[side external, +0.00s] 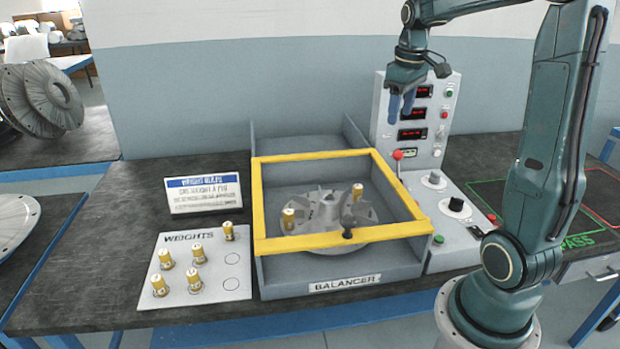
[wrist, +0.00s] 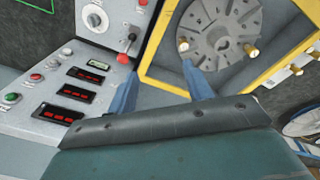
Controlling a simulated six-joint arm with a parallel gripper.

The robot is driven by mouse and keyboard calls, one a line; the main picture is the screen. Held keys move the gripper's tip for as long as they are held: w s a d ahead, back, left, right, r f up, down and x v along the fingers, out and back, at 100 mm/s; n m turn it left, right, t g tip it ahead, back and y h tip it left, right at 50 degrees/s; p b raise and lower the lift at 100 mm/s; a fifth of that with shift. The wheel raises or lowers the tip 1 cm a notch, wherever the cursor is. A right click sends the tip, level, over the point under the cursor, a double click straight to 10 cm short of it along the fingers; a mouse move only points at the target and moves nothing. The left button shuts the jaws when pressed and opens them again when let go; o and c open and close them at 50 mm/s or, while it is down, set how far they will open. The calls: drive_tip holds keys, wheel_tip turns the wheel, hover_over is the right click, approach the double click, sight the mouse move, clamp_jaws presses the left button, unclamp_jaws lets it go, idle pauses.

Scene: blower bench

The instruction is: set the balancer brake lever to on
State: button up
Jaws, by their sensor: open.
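A lever with a red ball knob (side external: 398,155), which looks like the brake lever, stands at the left edge of the sloped control panel, beside the balancer's yellow frame. My gripper (side external: 401,112) is above the lever, in front of the upright display panel. Its two blue fingers are apart and empty, not touching the lever. In the wrist view the gripper (wrist: 160,82) spans the gap between panel and balancer.
The balancer (side external: 345,284) has a raised yellow frame (side external: 340,241) around a finned rotor (side external: 325,212). Dials (side external: 456,205) and buttons sit on the panel. A weights board (side external: 180,290) and a sign (side external: 203,195) lie left. Air above the rotor is clear.

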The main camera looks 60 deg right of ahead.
drive_tip(key=s+a+r+t, duration=0.1)
drive_tip(key=a+r, duration=0.1)
drive_tip(key=a, duration=0.6)
drive_tip(key=shift+a+h, duration=0.25)
drive_tip(key=shift+h, duration=0.05)
drive_tip(key=shift+a, duration=0.1)
drive_tip(key=s+a+f+t, duration=0.1)
drive_tip(key=s+a+t, duration=0.1)
drive_tip(key=s+a, duration=0.3)
drive_tip(key=s+a+f+n+t+y, duration=0.1)
drive_tip(key=s+a, duration=0.5)
drive_tip(key=a, duration=0.5)
drive_tip(key=shift+n+t, duration=0.3)
drive_tip(key=shift+t, duration=0.1)
drive_tip(key=shift+w, duration=0.1)
drive_tip(key=shift+c, duration=0.4)
